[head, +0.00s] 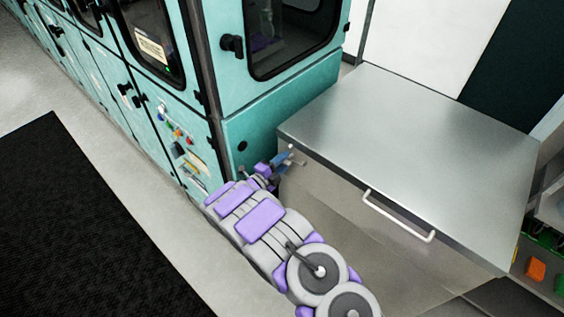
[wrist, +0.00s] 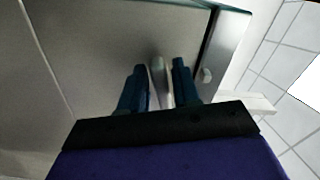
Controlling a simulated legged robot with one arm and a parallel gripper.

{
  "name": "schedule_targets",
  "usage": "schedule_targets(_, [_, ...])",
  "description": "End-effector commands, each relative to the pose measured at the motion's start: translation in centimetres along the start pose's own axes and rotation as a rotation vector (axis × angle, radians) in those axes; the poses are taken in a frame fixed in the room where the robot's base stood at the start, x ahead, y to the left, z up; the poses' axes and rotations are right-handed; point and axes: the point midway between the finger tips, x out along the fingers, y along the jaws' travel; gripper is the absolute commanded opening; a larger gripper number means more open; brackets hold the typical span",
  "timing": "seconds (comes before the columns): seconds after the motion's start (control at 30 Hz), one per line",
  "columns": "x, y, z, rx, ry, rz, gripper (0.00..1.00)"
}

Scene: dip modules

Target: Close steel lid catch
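The steel lid (head: 420,105) lies flat on a large steel box (head: 325,190) and looks closed down. A small light metal catch piece (head: 291,149) shows at the box's left front corner, partly hidden by my gripper (head: 280,161). In the wrist view, a narrow grey catch lever (wrist: 159,78) stands between the two dark blue fingers of my gripper (wrist: 158,72). The fingers are apart, one on each side of the lever, with narrow gaps; contact is not clear.
A white bar handle (head: 398,215) juts from the box front. A teal cabinet (head: 270,110) with windows and dark knobs stands close to the left of the box. A black mat (head: 75,220) lies on the open floor. Shelving with coloured items (head: 537,268) is at the right.

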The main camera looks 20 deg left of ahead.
Motion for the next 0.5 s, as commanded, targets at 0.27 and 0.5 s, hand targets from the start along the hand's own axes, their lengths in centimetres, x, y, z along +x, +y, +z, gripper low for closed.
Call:
schedule_targets(0.27, [-0.03, 0.09, 0.10, -0.004, 0.002, 0.000, 0.04])
schedule_targets(0.5, [-0.12, 0.26, 0.36, -0.008, 0.000, 0.001, 0.00])
